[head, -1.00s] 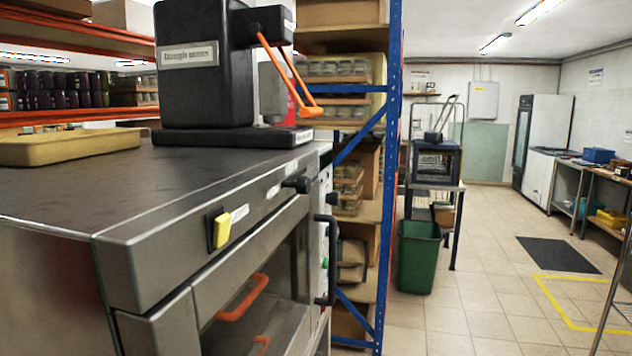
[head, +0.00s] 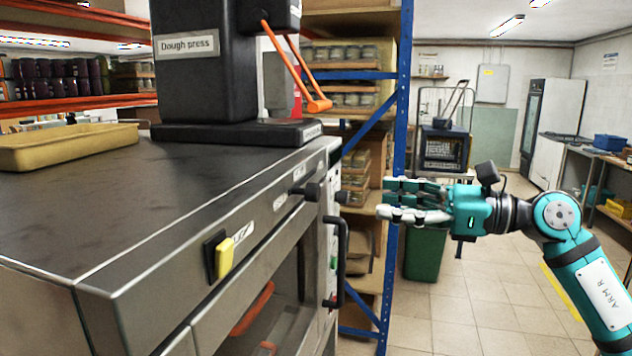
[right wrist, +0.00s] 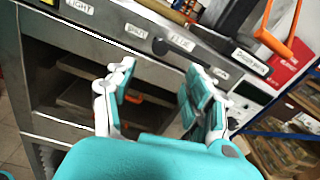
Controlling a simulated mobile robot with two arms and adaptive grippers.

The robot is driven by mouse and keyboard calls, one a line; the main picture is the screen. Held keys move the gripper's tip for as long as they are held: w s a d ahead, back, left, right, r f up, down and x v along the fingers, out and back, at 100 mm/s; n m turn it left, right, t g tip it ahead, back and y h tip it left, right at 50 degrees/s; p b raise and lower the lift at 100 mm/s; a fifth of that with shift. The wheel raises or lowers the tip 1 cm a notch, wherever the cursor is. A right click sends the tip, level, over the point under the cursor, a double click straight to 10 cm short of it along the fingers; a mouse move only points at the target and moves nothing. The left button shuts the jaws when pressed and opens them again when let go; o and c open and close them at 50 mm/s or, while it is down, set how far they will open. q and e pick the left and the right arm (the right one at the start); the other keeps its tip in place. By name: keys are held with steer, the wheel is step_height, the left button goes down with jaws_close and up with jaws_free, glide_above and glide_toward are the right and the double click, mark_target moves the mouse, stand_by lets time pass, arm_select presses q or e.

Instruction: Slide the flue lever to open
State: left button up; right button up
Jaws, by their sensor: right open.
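The flue lever is a short black knob (head: 308,190) sticking out of the steel oven's front top band. In the right wrist view the round black knob (right wrist: 160,46) sits between the SHUT label (right wrist: 135,30) and the OPEN label (right wrist: 220,73), nearer SHUT, beside the FLUE label (right wrist: 179,41). My right gripper (head: 384,199) points left toward the lever, apart from it. In the right wrist view its fingers (right wrist: 158,76) are spread and empty, with the knob beyond the gap between them. My left gripper is not in view.
The yellow light switch (head: 223,260) is farther left on the same band. A black door handle (head: 340,262) stands below the lever. The dough press (head: 205,75) and a yellow tray (head: 70,148) are on the oven top. A blue rack post (head: 398,130) rises behind my gripper.

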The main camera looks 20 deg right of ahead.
mark_target(319, 193)
steer(key=p+x, duration=0.5)
steer(key=x, duration=0.7)
steer(key=shift+r, duration=0.2)
steer(key=shift+w+a+f+p, duration=0.15)
steer(key=shift+w+a+p, duration=0.2)
steer(key=shift+a, duration=0.15)
jaws_close()
